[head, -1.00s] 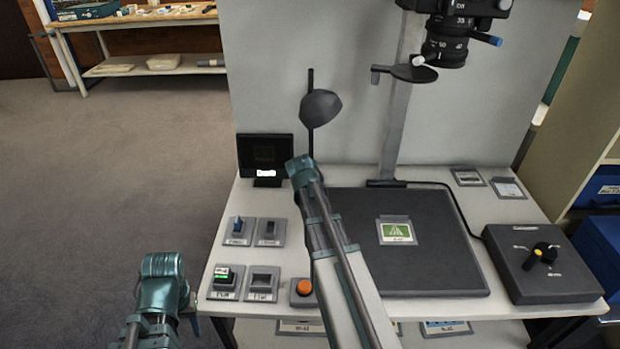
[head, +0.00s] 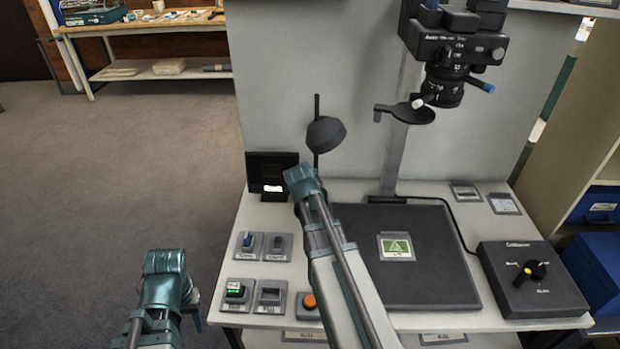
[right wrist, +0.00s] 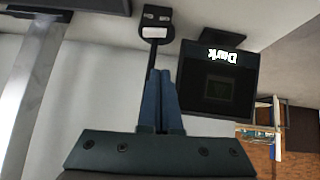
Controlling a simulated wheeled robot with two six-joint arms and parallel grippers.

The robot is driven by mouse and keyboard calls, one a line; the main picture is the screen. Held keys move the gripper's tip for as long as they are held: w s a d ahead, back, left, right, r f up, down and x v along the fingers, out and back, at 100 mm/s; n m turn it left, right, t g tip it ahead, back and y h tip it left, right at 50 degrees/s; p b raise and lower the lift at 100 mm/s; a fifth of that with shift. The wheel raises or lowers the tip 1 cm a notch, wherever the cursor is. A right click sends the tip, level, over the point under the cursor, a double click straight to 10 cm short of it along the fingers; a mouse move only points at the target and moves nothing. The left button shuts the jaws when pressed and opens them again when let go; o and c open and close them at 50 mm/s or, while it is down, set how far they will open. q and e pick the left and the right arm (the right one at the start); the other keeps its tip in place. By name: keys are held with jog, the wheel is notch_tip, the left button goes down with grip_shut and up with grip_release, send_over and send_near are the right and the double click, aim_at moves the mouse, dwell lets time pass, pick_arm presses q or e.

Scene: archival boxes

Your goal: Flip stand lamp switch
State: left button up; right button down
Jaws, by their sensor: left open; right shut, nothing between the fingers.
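My right gripper (head: 303,180) is below the shade and hides the lamp's foot there. In the right wrist view, upside down, the shut, empty blue fingers (right wrist: 160,100) reach towards a thin pole and a small dark base with pale plates (right wrist: 155,22). This looks like the lamp's foot; its switch state cannot be told. My left gripper (head: 168,285) hangs left of the table, open and away from the lamp.
A small black screen (head: 265,170) stands beside the right gripper; it reads "Dark" in the right wrist view (right wrist: 218,80). Several switch plates (head: 262,262) lie front left. A dark board (head: 430,270), copy-stand column (head: 395,150) and knob box (head: 530,285) lie to the right.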

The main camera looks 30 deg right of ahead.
pick_arm(q)
notch_tip(320, 180, up, 2)
jog(key=shift+r+p, duration=0.15)
jog(key=shift+p, duration=0.5)
pick_arm(e)
jog(key=v, duration=0.3)
jog(key=shift+a+r, duration=0.1)
jog(key=shift+a, duration=0.1)
jog(key=shift+d, duration=0.1)
pick_arm(q)
jog(key=shift+r, duration=0.1)
pick_arm(e)
jog(key=shift+s+d+r+n+h, duration=0.1)
jog(key=shift+d+n+h, duration=0.1)
jog(key=shift+d, duration=0.1)
jog(key=shift+s+d+r+n+h, duration=0.1)
jog(key=shift+d+r+h, duration=0.05)
jog(key=shift+d+h, duration=0.1)
